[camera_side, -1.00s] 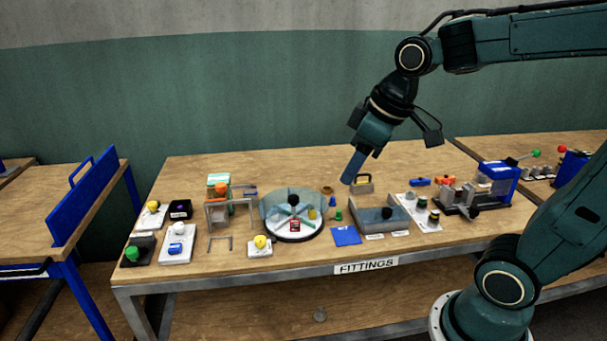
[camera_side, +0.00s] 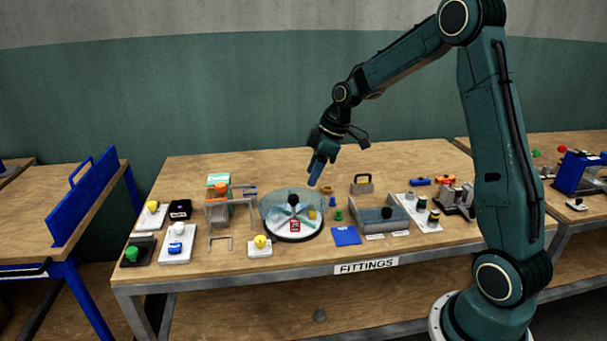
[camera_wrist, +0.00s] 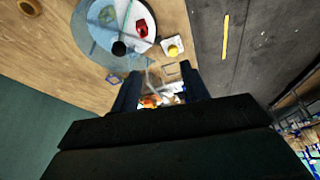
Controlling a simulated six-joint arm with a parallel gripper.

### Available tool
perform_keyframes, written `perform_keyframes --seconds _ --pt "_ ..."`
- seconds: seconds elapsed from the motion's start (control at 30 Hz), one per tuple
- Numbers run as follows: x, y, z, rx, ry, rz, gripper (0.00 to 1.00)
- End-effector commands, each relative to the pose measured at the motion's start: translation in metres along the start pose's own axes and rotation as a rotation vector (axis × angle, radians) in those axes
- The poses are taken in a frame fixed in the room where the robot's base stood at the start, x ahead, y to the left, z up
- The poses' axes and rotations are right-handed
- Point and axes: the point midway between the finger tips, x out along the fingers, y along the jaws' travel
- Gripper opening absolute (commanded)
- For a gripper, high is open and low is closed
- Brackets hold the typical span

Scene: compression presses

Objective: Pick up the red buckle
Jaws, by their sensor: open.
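The red buckle (camera_side: 295,226) is a small red piece on a round white turntable (camera_side: 280,232) with clear bluish dividers or a cover around it. In the wrist view the red buckle (camera_wrist: 141,27) lies on the white disc near the top, beside a black knob (camera_wrist: 119,48). My gripper (camera_side: 317,177) hangs above the table, up and slightly right of the turntable, apart from it. In the wrist view my gripper (camera_wrist: 161,90) shows its two dark fingers spread, with nothing held between them.
Air above the turntable looks clear.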

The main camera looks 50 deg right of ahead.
Motion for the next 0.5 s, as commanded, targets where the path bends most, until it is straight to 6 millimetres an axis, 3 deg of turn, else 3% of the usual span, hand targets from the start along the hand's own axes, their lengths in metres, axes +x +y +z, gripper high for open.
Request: perform_keyframes --seconds 0.2,0.5 --pt "0.039 0.034 0.019 -0.053 0.023 -0.038 0.45" --pt "0.059 0.05 0.03 -0.087 0.041 -0.052 0.45"
